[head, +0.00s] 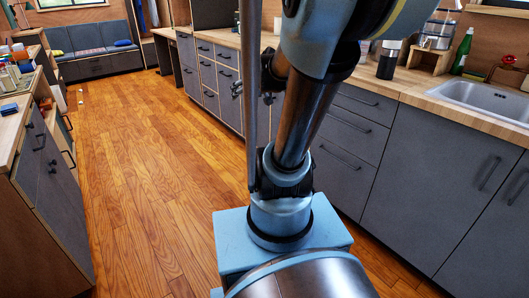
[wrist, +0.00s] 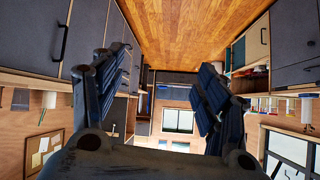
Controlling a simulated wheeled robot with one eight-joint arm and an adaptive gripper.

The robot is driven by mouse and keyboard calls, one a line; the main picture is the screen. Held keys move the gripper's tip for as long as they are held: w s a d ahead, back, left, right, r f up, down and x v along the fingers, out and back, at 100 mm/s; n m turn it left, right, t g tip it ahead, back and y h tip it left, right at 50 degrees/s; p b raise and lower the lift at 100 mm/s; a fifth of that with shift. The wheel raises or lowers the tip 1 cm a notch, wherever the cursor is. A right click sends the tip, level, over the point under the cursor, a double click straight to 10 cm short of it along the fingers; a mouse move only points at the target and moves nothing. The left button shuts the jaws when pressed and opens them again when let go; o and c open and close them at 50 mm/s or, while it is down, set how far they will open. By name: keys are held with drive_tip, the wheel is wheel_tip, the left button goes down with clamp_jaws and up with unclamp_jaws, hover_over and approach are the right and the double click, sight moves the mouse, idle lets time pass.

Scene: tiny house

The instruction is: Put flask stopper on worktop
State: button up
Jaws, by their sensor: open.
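The long wooden worktop (head: 415,85) runs along the right side in the head view, over grey cabinets. I cannot pick out a flask stopper in either view. A dark cylinder with a white upper part (head: 388,62) stands on the worktop, partly beside my arm; I cannot tell whether it is a flask. My gripper (wrist: 164,64) shows in the wrist view with its two dark fingers spread wide apart and nothing between them. The wrist picture is upside down, with the floor at the top. In the head view my arm rises in front and hides part of the worktop.
A glass vessel (head: 438,34) on a wooden stand, a green bottle (head: 462,51) and a sink (head: 490,98) are on the right. A cluttered counter (head: 12,130) stands left. The wooden floor (head: 150,160) between is mostly clear, with tiny objects (head: 81,95) farther back. A sofa (head: 92,45) is at the far end.

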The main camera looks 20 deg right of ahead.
drive_tip(key=s+f+g+h, duration=0.1)
drive_tip(key=s+f+g, duration=0.1)
drive_tip(key=s+f, duration=0.2)
drive_tip(key=s+d+f+m+g+h, duration=0.1)
drive_tip(key=s+f+g, duration=0.2)
drive_tip(key=s, duration=0.8)
drive_tip(key=s+f+g+h, duration=0.1)
drive_tip(key=s+f+g, duration=0.2)
drive_tip(key=s+f, duration=0.2)
drive_tip(key=s, duration=0.3)
drive_tip(key=shift+s+d+f, duration=0.2)
drive_tip(key=shift+s+d, duration=0.05)
drive_tip(key=shift+d, duration=0.05)
